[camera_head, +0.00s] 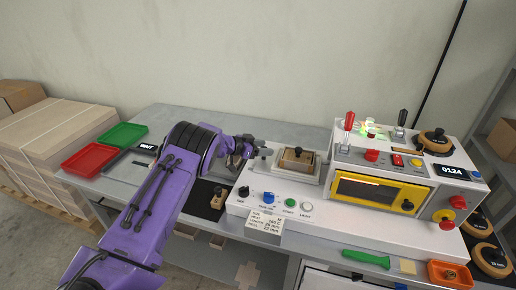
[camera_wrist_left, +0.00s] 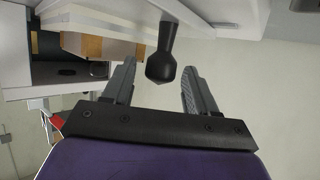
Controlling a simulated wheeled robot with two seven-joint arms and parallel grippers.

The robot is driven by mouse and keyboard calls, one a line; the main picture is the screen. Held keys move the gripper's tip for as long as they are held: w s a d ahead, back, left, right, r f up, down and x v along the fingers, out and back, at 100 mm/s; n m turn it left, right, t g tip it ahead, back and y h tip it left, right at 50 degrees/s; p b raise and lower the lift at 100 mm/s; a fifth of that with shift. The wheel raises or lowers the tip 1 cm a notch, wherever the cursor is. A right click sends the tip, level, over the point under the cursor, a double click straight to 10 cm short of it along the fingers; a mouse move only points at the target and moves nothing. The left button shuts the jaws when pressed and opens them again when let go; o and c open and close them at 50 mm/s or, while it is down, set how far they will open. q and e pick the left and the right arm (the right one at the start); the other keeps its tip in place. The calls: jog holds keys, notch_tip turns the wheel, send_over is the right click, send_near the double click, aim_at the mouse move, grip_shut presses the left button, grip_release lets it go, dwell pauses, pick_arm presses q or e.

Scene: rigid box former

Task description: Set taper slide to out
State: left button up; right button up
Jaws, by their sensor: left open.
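My left gripper (camera_head: 244,153) is at the left rear of the white machine, near the metal fixture that holds a wooden block (camera_head: 297,157). In the left wrist view my left gripper (camera_wrist_left: 160,78) is open. A black knob on a stem (camera_wrist_left: 163,66) shows between its two fingers, with a gap on each side, so it is not gripped. The knob hangs from a pale part of the machine. I cannot tell for sure that this knob is the taper slide's handle, and no slide marking is readable. My right gripper is not in view.
The white machine (camera_head: 330,222) carries a yellow-framed window (camera_head: 375,192), levers and buttons. A green tray (camera_head: 124,134) and a red tray (camera_head: 88,159) lie at the left. A green-handled tool (camera_head: 366,258) and an orange tray (camera_head: 450,274) lie at the front right.

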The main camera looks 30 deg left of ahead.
pick_arm(q)
jog(key=b+v, duration=0.1)
jog(key=v, duration=0.9)
jog(key=shift+b, duration=0.35)
jog(key=shift+s+a, duration=0.1)
